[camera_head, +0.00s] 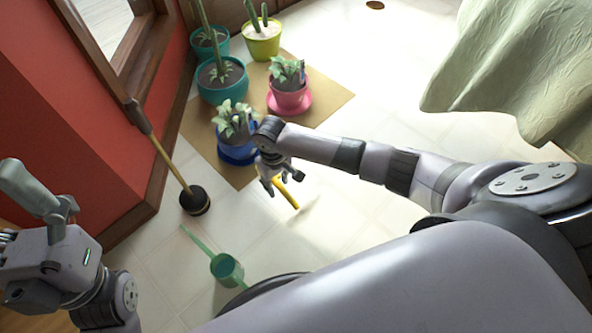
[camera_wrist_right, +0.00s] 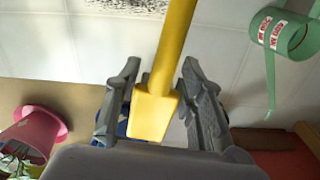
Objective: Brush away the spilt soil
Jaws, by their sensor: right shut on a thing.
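My right gripper (camera_head: 275,182) is in the middle of the head view, just above the floor in front of the blue pot. It is shut on a yellow tool (camera_head: 288,195). In the right wrist view, the yellow tool (camera_wrist_right: 160,105) runs between the two fingers, with a broad flat end close to the palm and its far end out of frame. A dark speckled patch (camera_wrist_right: 125,7), which looks like soil, lies on the pale tiles at that view's top edge. I cannot make it out in the head view. My left gripper (camera_head: 8,240) is partly cut off at the left edge.
Several potted plants, including a blue pot (camera_head: 237,152) and a pink pot (camera_head: 290,97), stand on a brown mat (camera_head: 330,93). Pale cloth (camera_head: 510,75) hangs at right. Bare tiles lie between.

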